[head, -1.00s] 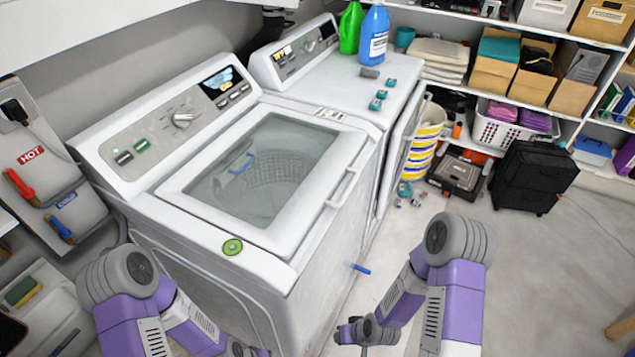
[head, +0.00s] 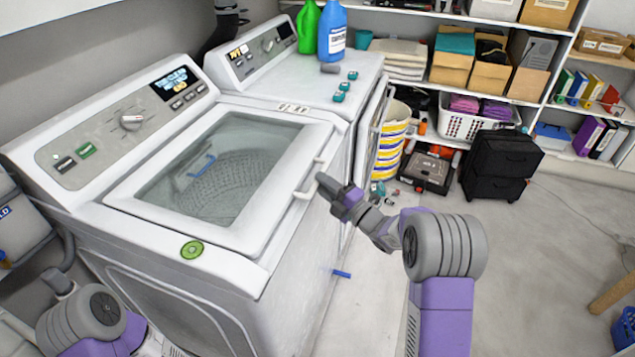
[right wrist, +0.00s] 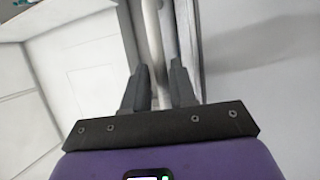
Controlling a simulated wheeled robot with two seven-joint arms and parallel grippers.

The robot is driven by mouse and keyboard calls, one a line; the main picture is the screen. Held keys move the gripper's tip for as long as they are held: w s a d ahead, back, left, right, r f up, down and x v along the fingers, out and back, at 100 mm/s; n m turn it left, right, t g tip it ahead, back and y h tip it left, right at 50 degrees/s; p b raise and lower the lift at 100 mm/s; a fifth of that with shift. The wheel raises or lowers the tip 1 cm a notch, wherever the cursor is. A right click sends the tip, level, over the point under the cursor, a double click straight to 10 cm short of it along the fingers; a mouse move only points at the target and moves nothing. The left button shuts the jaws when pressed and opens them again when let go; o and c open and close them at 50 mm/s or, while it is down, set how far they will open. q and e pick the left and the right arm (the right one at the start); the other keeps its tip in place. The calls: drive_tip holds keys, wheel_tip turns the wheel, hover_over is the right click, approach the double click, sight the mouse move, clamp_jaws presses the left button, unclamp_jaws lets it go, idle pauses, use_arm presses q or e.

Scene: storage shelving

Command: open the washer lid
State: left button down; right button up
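The washer lid (head: 228,172) is a white frame with a glass window, and it lies shut on top of the white washer (head: 210,270). Its white bar handle (head: 304,193) is on the lid's right edge. My right gripper (head: 326,186) is at the far end of this handle. In the right wrist view, my right gripper's (right wrist: 160,75) dark fingers stand apart, with the pale handle bar (right wrist: 152,32) just ahead of the gap. Whether the fingers overlap the bar is unclear. My left arm shows at the lower left, but its gripper is out of view.
A dryer (head: 300,85) stands behind the washer, with a green bottle (head: 308,28) and a blue bottle (head: 332,32) on top. The floor (head: 545,260) at right is mostly clear.

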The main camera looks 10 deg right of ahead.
drive_tip(key=shift+x, duration=1.2)
clamp_jaws()
